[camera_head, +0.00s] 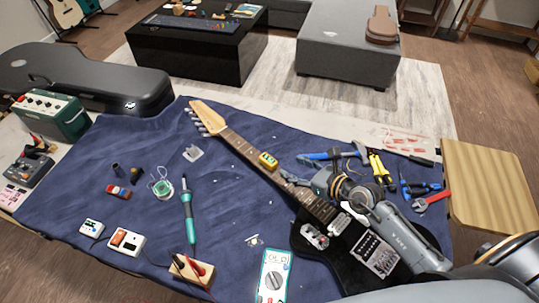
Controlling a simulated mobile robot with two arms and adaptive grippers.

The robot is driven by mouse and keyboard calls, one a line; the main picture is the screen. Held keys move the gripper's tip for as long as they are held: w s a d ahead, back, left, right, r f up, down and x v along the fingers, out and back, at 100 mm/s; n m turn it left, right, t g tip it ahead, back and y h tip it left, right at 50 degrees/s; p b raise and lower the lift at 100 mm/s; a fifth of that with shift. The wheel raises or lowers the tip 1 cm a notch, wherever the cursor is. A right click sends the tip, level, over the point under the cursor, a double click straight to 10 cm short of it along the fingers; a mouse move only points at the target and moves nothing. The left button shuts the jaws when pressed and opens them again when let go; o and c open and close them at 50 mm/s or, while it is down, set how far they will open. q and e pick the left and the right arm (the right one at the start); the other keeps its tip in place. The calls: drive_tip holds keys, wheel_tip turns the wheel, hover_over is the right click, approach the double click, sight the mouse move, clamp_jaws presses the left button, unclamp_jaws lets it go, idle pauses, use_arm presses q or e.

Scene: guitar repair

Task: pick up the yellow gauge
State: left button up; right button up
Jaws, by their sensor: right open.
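The yellow gauge (268,160) is a small yellow block with a dark face. It lies at the edge of the guitar neck (240,146), about midway along it. The black electric guitar (345,265) lies on the blue cloth with its headstock toward the back. My right gripper (297,178) comes in from the lower right over the guitar's neck. It is open, with its fingers pointing toward the gauge, a short way to the right of it and apart from it. My left gripper is not in view.
A soldering iron (188,217) and a multimeter (273,278) lie in front.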

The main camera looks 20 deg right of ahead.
sight(273, 163)
drive_tip(key=x, duration=0.5)
drive_tip(key=shift+a+r, duration=0.15)
drive_tip(key=shift+x, duration=0.95)
drive_tip(key=x, duration=0.3)
drive_tip(key=shift+a+f, duration=0.35)
drive_tip(key=shift+f, duration=0.05)
drive_tip(key=shift+w+a+f, duration=0.15)
drive_tip(key=shift+w+f, duration=0.1)
drive_tip(key=shift+w, duration=0.15)
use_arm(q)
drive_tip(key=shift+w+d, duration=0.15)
use_arm(e)
clamp_jaws()
